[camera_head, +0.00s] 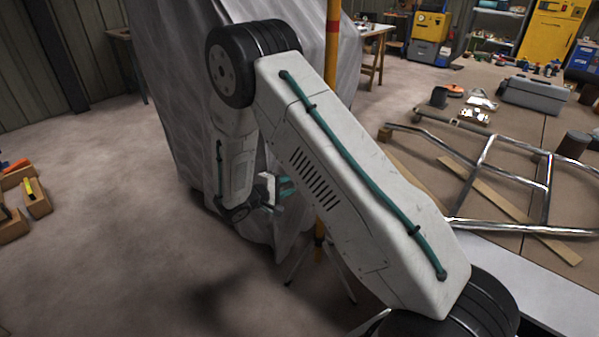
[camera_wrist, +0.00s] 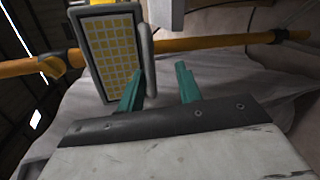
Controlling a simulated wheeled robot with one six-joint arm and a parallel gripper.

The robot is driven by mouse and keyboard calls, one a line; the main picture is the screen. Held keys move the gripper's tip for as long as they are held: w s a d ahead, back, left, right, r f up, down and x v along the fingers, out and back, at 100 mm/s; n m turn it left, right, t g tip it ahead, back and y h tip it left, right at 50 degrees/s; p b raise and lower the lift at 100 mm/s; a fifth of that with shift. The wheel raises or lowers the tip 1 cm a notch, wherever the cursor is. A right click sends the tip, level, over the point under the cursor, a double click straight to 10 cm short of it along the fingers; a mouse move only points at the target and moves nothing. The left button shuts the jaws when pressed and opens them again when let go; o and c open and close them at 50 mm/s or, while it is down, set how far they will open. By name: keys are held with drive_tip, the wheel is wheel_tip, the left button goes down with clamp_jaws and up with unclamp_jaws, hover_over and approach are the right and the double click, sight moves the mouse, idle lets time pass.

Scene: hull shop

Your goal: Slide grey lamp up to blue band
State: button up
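The grey lamp (camera_wrist: 111,50) shows in the wrist view as a dark-framed panel with a yellow grid, with a grey bar (camera_wrist: 147,62) along its right side. The lamp is by a yellow pole (camera_wrist: 210,41) that crosses the picture. My gripper (camera_wrist: 160,76) has two teal fingers spread apart, with a gap between them. The bar's lower end overlaps the left finger in the picture; I cannot tell whether they touch. In the head view my arm hides most of the gripper (camera_head: 287,187) and the lamp cannot be made out. No blue band is visible.
In the head view the pole (camera_head: 331,60) carries a red band (camera_head: 333,17) and stands on tripod legs (camera_head: 336,272). A grey draped sheet (camera_head: 165,75) is close behind. A workbench (camera_head: 410,160) with a metal tube frame (camera_head: 485,165) is at right.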

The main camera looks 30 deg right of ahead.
drive_tip(key=shift+m+t, duration=0.7)
drive_tip(key=w+d, duration=0.1)
drive_tip(key=d, duration=0.1)
drive_tip(key=w+d, duration=0.3)
drive_tip(key=d, duration=0.1)
drive_tip(key=shift+w+d+f, duration=0.1)
drive_tip(key=shift+w+d, duration=0.25)
drive_tip(key=shift+d, duration=0.05)
clamp_jaws()
